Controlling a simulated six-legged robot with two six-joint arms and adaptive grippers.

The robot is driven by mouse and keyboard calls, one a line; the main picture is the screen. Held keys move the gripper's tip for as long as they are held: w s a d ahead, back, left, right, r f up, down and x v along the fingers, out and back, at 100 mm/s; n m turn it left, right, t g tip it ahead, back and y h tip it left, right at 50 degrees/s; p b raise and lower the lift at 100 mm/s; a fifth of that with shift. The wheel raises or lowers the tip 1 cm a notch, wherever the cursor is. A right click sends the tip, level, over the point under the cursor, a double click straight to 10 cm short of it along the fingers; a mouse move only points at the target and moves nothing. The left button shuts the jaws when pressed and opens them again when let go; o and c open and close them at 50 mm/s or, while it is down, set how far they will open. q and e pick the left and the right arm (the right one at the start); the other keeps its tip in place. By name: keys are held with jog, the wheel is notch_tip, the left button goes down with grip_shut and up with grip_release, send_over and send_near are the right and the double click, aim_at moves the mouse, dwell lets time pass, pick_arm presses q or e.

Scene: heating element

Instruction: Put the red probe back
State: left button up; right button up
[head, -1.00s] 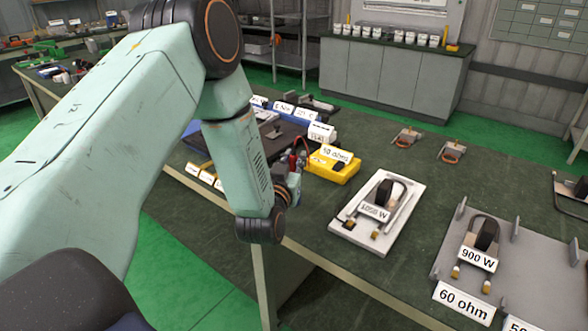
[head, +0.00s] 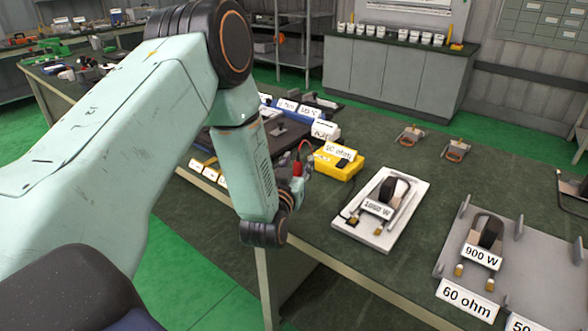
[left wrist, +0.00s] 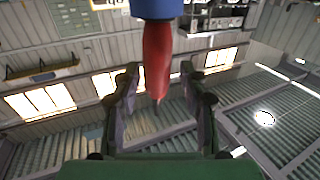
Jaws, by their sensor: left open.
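The red probe (head: 298,168) shows near the yellow meter marked with an ohm label (head: 325,167), with a thin red lead beside it. My left gripper (head: 299,183) is at the probe, near the table's left edge. In the left wrist view the probe (left wrist: 157,60) has a blue upper part and a thin dark tip. It stands between the two spread fingers of my left gripper (left wrist: 163,90), with a gap on both sides. The probe's lower end is hard to make out in the head view. My right gripper is not in view.
A grey fixture (head: 530,272) holds a 900 W element by a 60 ohm sign. Two small clamps (head: 409,135) lie at the back. Dark table surface is free between them.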

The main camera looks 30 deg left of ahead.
pick_arm(q)
jog(key=v, duration=1.1)
jog(key=s+d+f+m+g+h, duration=0.1)
jog(key=s+d+f+g+h, duration=0.25)
jog(key=f, duration=0.55)
jog(key=s+d+f+m+g+h, duration=0.1)
jog(key=s+d+f+g, duration=0.2)
jog(key=s+f+g, duration=0.35)
jog(key=s+d+f+g, duration=0.1)
jog(key=s+f+g, duration=0.2)
jog(key=s, duration=0.7)
jog(key=s+d+f+m+g+h, duration=0.1)
jog(key=s+f+g, duration=0.3)
jog(key=s, duration=0.6)
notch_tip(320, 180, down, 2)
jog(key=shift+d+f, duration=0.15)
jog(key=shift+d, duration=0.65)
